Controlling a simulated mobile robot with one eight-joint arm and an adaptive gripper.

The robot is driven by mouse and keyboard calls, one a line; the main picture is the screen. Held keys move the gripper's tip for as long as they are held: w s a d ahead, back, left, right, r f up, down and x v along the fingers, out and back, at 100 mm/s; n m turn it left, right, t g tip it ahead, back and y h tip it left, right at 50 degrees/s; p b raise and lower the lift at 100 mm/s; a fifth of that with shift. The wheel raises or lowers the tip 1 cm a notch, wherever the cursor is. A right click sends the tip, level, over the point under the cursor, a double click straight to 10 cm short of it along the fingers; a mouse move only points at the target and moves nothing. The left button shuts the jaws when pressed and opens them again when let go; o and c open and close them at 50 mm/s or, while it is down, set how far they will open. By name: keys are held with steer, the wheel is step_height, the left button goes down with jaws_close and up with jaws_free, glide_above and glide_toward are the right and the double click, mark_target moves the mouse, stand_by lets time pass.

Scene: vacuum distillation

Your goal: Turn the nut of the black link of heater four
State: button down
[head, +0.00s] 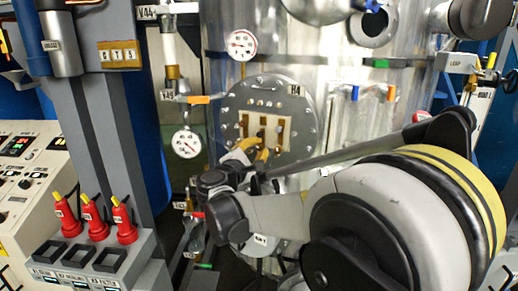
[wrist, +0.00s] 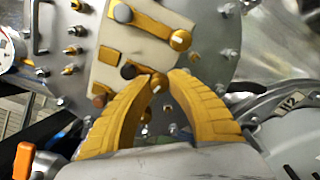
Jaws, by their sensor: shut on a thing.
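The heater four flange, a round steel plate labelled H4 (head: 295,91), is on the big tank in the head view. Its pale terminal plate (wrist: 148,48) carries brass links with nuts. A dark round nut (wrist: 128,70) shows just left of my fingertips in the wrist view. My gripper (wrist: 164,76) has its yellow curved fingers nearly closed at the lower edge of the plate, around a small dark part at a link's end. I take this part as the black link's nut, but the tips mostly hide it. In the head view my gripper (head: 256,147) reaches the middle link from below.
A brass link with a grey nut (wrist: 122,12) lies above my fingers. Bolts ring the flange. Pressure gauges (head: 242,45) and valves stand close left of it. An orange-handled part (wrist: 23,160) is at the lower left. Red plugs (head: 95,215) stand at the left.

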steer(key=c, duration=1.3)
jaws_free()
steer(key=shift+s, duration=0.1)
steer(key=v, duration=1.1)
steer(key=shift+s+a, duration=0.1)
steer(key=shift+s, duration=0.25)
